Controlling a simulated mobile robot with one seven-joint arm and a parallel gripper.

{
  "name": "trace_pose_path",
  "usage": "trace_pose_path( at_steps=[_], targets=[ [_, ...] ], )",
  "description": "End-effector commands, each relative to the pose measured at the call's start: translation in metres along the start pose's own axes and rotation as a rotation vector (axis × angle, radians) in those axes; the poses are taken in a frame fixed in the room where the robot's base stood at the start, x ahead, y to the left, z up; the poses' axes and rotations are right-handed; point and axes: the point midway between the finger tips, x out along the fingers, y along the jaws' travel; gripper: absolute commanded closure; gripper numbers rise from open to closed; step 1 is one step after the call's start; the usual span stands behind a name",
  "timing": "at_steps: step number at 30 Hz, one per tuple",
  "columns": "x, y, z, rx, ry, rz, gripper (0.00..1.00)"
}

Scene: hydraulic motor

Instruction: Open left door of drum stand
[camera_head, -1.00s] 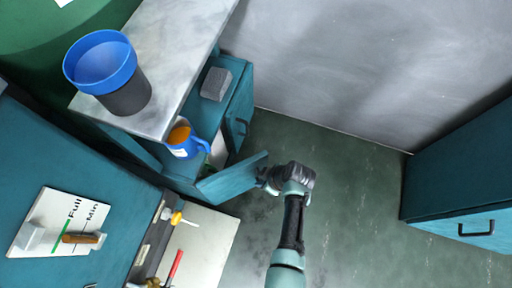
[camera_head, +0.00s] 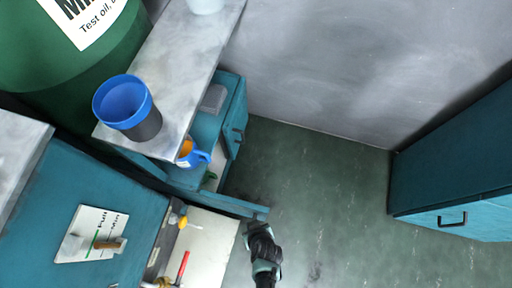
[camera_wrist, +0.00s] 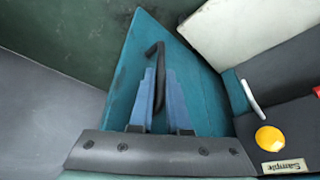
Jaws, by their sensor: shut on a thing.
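The drum stand is a teal cabinet with a grey marbled top (camera_head: 185,65), under the green drum (camera_head: 75,65). Its left door (camera_head: 225,204) stands wide open, seen nearly edge-on in the head view. The door's inner side faces the stand's opening. In the wrist view the teal door panel (camera_wrist: 205,88) fills the middle, with its black bar handle (camera_wrist: 154,52) between my fingers. My gripper (camera_wrist: 160,82) is shut on that handle. In the head view my gripper (camera_head: 253,226) is at the door's outer end, its fingertips partly hidden. The other door (camera_head: 237,118) also stands open.
A blue jug (camera_head: 190,154) and a grey block (camera_head: 214,98) are inside the stand. A blue-rimmed container (camera_head: 128,107) stands on top. A pale worktop (camera_head: 207,245) with tools lies close below the door. Floor (camera_head: 325,205) to the right is clear, up to another teal cabinet (camera_head: 450,170).

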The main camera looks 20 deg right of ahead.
Motion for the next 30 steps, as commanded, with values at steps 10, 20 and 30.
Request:
trace_pose_path(
  at_steps=[10,20,30],
  targets=[
    [-0.0022,-0.0100,0.0032,-0.008,0.003,-0.003,1.00],
    [-0.0018,-0.0109,0.0030,-0.011,0.003,-0.005,1.00],
    [-0.0019,-0.0100,0.0043,-0.007,0.001,-0.004,0.55]
  ],
)
